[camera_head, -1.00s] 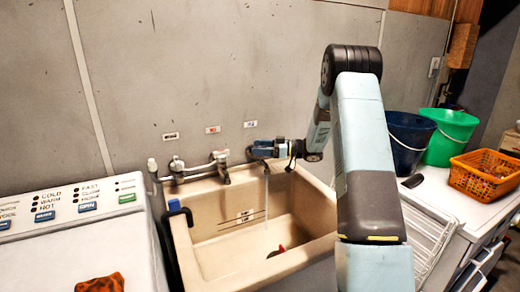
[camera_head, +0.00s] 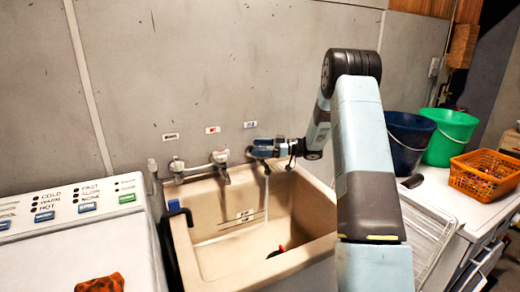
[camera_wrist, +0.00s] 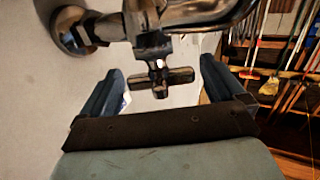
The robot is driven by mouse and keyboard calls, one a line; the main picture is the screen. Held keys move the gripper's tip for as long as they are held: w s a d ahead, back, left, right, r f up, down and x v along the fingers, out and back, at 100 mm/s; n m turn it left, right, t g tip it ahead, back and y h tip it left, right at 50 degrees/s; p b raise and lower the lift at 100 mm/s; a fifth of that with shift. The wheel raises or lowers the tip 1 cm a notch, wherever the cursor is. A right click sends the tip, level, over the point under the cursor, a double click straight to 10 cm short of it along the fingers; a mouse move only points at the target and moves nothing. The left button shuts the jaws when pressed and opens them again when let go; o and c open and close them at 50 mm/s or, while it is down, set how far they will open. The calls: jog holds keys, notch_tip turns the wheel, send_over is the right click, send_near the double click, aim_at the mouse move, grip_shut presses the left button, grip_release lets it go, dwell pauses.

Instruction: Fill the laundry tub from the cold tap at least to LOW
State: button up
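The beige laundry tub (camera_head: 205,255) stands below the wall taps, with dark level marks on its inner back wall (camera_head: 244,216). A thin stream of water (camera_head: 266,205) falls into it from the right-hand spout. The water level is hard to make out. My gripper (camera_head: 258,149) is at the right-hand tap and hides most of it. In the wrist view, my gripper's (camera_wrist: 161,72) two blue fingers stand apart, one on either side of the metal cross handle (camera_wrist: 178,77). Gaps show between fingers and handle. The wall label above this tap (camera_head: 250,124) is too small to read.
Two other taps stand left: middle (camera_head: 220,158) and far left (camera_head: 177,165). A washing machine (camera_head: 60,255) with an orange cloth (camera_head: 100,283) is left. A small red and dark object (camera_head: 277,250) lies in the tub. Blue (camera_head: 408,145) and green (camera_head: 450,140) buckets and an orange basket (camera_head: 485,178) are right.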

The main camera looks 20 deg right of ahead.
jog(key=v, duration=1.3)
jog(key=shift+d, duration=0.4)
jog(key=shift+s, duration=0.1)
jog(key=shift+c, duration=0.2)
